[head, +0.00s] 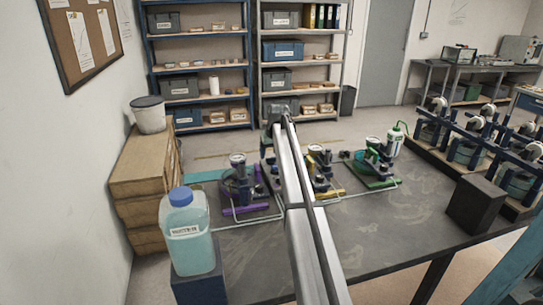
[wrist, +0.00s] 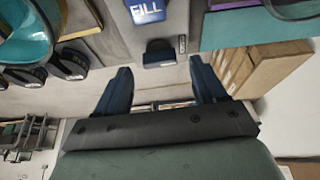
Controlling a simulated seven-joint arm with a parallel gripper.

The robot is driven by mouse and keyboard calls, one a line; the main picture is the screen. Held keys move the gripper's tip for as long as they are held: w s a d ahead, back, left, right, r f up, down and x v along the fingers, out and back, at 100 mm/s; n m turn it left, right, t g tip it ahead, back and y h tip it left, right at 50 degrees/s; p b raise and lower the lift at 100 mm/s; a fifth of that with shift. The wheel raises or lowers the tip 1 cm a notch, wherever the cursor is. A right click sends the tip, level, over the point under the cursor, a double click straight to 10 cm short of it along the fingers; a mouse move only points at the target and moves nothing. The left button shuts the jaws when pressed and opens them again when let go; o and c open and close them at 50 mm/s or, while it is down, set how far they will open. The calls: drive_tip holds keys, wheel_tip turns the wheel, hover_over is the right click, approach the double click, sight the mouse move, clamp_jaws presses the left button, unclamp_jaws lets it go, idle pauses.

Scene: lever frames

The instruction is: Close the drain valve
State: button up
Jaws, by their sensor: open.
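My gripper (wrist: 159,66) shows in the wrist view with its two blue fingers spread apart and nothing between them. Just beyond the fingertips is a dark handle or knob (wrist: 159,52) on a grey panel, below a blue FILL sign (wrist: 146,10). A small label beside the handle is too small to read. I cannot tell whether this is the drain valve, or whether the valve is open or shut. In the head view my arm covers the middle of the table and hides part of the devices there; the fingers cannot be made out.
On the dark table (head: 375,225) stand a purple-based device (head: 240,190), a yellow-based one (head: 322,175) and a green-based one (head: 380,160). A bottle (head: 188,232) stands front left, a black block (head: 477,203) at right. Cardboard boxes (head: 150,165) flank the left edge. The front tabletop is clear.

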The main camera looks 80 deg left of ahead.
drive_tip(key=v, duration=1.1)
drive_tip(key=shift+d+r, duration=0.2)
drive_tip(key=shift+r, duration=0.1)
